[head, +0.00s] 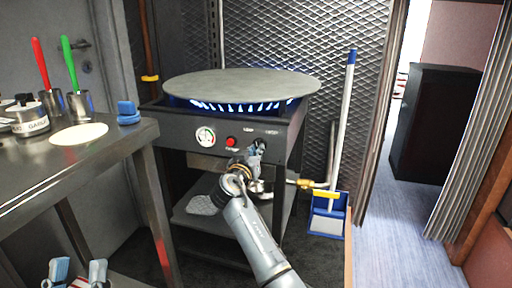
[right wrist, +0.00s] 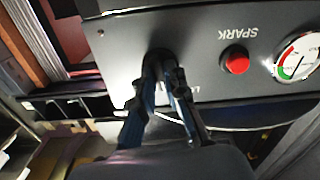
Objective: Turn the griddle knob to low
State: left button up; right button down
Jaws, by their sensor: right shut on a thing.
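The griddle (head: 240,88) is a large round grey plate on a dark stand, with blue flames under it. Its front panel carries small labels, hard to read. My right gripper (head: 257,147) is at the right part of this panel. In the right wrist view, my right gripper (right wrist: 162,78) is shut on the dark griddle knob (right wrist: 158,55), which is mostly hidden between the fingertips. Its pointing direction cannot be made out. My left gripper (head: 78,270) is low at the bottom left, away from the griddle, fingers apart and empty.
A red spark button (head: 231,141) and a round gauge (head: 205,136) sit left of the knob. A steel table (head: 60,165) at left holds flatbread (head: 79,134) and cups with red- and green-handled tools. A brass gas valve (head: 306,184) and blue dustpan (head: 327,222) are right.

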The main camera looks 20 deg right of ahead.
pick_arm(q)
jog(key=w+f+g+y+p, duration=0.1)
jog(key=w+f+g, duration=0.1)
jog(key=f, duration=0.3)
jog(key=w+f+g+y+p, duration=0.1)
jog(key=w+f+g+y, duration=0.1)
jog(key=f+g, duration=0.3)
jog(key=shift+w+f+g, duration=0.3)
jog(key=shift+w+f, duration=0.05)
jog(key=shift+w, duration=0.4)
pick_arm(e)
jog(key=shift+r+n, duration=0.2)
jog(key=shift+n, duration=2.3)
jog(key=c, duration=1.4)
grip_release()
jog(key=shift+f, duration=0.1)
jog(key=shift+o, duration=0.2)
jog(key=v, duration=1.2)
